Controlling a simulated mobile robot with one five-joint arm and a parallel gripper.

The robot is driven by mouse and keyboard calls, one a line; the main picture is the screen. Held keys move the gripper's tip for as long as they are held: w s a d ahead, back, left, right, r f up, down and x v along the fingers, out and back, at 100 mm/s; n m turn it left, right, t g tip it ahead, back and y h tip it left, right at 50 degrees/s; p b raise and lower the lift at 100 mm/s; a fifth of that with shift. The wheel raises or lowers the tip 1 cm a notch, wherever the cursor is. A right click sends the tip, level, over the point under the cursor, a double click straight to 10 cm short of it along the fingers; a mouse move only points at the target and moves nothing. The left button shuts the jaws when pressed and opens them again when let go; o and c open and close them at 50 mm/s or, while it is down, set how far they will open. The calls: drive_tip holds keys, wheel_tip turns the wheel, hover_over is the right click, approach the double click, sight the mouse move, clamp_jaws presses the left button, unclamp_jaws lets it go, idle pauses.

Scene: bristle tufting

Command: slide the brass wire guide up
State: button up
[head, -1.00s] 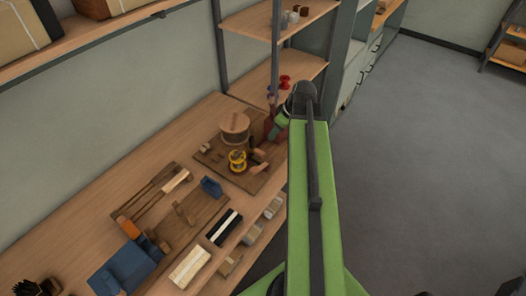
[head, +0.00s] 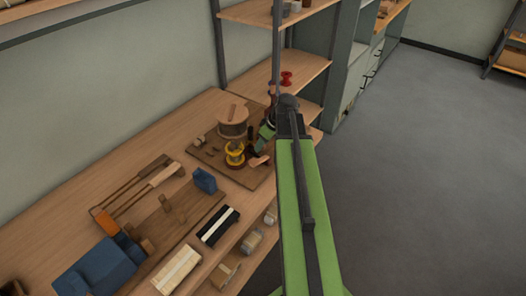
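A small yellow, brass-coloured piece (head: 235,154) stands on a brown wooden board at the back of the workbench. It looks like a spool or a ringed post, and I cannot tell whether it is the brass wire guide or a reel of wire. My gripper (head: 251,146) is small and dark at the end of my green arm, just right of the yellow piece. I cannot tell whether they touch. The finger opening is too small and partly hidden to read.
A round wooden drum (head: 232,122) stands behind the yellow piece. A blue block (head: 204,180), a black-and-white striped block (head: 218,226) and a blue vise-like tool (head: 100,266) lie nearer. A shelf post (head: 277,50) rises close behind my arm. Open floor lies to the right.

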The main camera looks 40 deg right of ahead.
drive_tip(key=shift+c, duration=0.4)
clamp_jaws()
drive_tip(key=shift+a, duration=0.1)
idle(0.9)
